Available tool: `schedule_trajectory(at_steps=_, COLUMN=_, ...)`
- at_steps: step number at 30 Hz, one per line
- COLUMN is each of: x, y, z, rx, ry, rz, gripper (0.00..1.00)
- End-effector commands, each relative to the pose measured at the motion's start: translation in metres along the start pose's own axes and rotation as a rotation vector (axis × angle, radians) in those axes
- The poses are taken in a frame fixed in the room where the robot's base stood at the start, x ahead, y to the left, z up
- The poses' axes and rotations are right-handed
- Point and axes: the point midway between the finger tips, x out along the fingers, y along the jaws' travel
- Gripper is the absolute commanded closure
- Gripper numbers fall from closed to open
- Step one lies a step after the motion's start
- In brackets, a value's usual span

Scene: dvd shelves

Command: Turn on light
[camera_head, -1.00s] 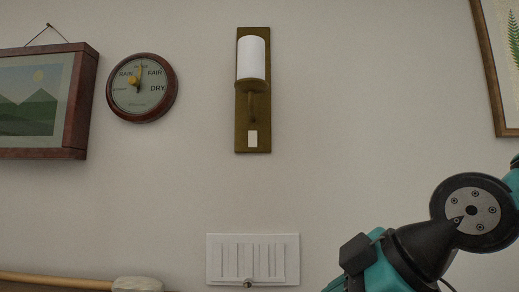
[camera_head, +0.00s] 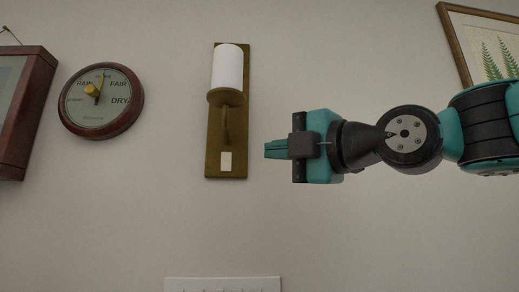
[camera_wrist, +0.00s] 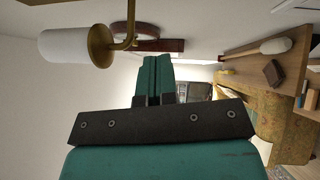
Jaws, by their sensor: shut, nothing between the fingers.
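A wall light (camera_head: 227,110) with a brass backplate and a white cylinder shade hangs on the wall in the head view. A small white switch (camera_head: 226,161) sits low on its backplate. My gripper (camera_head: 268,149) is shut and empty, to the right of the backplate, near the switch's height. In the head view it looks apart from the light; its distance from the wall is hard to tell. In the wrist view the lamp's shade and brass cup (camera_wrist: 85,46) show at upper left, beyond my shut fingertips (camera_wrist: 157,60). The switch is not distinguishable there.
A round barometer (camera_head: 101,100) and a framed picture (camera_head: 22,105) hang left of the light. Another framed picture (camera_head: 480,45) hangs at upper right. A white vent or panel (camera_head: 222,284) is below. The wrist view shows a wooden shelf (camera_wrist: 262,70) and a patterned rug or cloth (camera_wrist: 285,115) at right.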

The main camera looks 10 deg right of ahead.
Motion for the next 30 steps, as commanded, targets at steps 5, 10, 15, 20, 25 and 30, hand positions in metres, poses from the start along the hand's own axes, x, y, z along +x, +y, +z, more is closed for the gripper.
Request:
schedule_trajectory(at_steps=5, x=0.021, y=0.007, z=0.0, rx=0.002, ry=0.004, rz=-0.007, gripper=1.0)
schedule_trajectory(at_steps=10, x=0.06, y=0.005, z=0.0, rx=0.003, ry=0.004, rz=-0.006, gripper=1.0)
schedule_trajectory(at_steps=15, x=0.095, y=0.004, z=-0.001, rx=0.001, ry=0.003, rz=-0.006, gripper=1.0)
schedule_trajectory(at_steps=20, x=0.111, y=0.004, z=0.019, rx=0.001, ry=-0.003, rz=-0.005, gripper=1.0)
schedule_trajectory(at_steps=25, x=0.12, y=0.001, z=0.027, rx=0.0, ry=-0.001, rz=-0.004, gripper=1.0)
schedule_trajectory(at_steps=30, x=0.121, y=0.0, z=0.028, rx=0.0, ry=-0.001, rz=-0.002, gripper=1.0)
